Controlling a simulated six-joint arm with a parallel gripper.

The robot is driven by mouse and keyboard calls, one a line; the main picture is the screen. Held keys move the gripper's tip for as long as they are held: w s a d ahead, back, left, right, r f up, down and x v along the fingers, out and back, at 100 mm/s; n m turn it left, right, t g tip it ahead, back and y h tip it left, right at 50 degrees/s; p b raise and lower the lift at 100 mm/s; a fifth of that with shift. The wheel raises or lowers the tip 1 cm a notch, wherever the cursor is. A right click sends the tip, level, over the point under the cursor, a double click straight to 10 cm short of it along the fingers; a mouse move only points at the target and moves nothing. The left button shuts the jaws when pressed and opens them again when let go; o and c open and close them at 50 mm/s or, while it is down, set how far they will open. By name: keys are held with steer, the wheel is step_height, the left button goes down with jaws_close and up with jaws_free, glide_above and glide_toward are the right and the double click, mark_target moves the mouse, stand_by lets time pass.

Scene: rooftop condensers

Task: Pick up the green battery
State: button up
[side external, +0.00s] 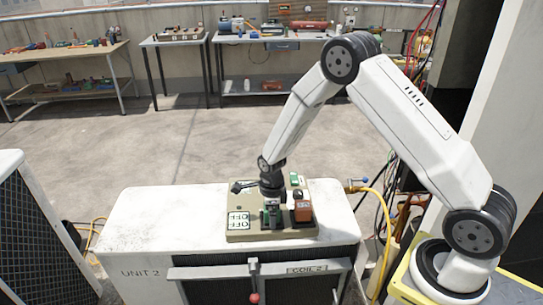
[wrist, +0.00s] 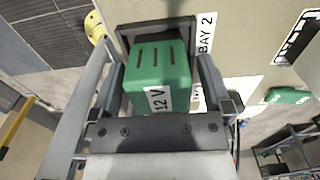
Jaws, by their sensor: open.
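The green battery (wrist: 157,65), with dark slots on top and a white "12 V" label, sits in a dark-rimmed bay marked "BAY 2" in the wrist view. My gripper (wrist: 160,82) is open, with one finger on each side of the battery. A narrow gap shows at the right finger; contact on the left is unclear. In the side view my gripper (side external: 271,196) points down over the beige board, and the green battery (side external: 268,216) shows partly below it, mostly hidden.
The beige board (side external: 265,236) lies on the white "UNIT 2" condenser (side external: 150,225). An orange-brown block (side external: 303,208) stands close to the right of my gripper. A black lever (side external: 242,186) and an "OFF" plate (side external: 239,221) are on the left. Workbenches stand far behind.

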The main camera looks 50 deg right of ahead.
jaws_close()
steer(key=shift+r, duration=0.15)
steer(key=shift+r, duration=0.75)
steer(key=s+r, duration=1.1)
steer(key=s, duration=0.3)
steer(key=shift+a+r, duration=0.15)
steer(key=shift+a, duration=0.3)
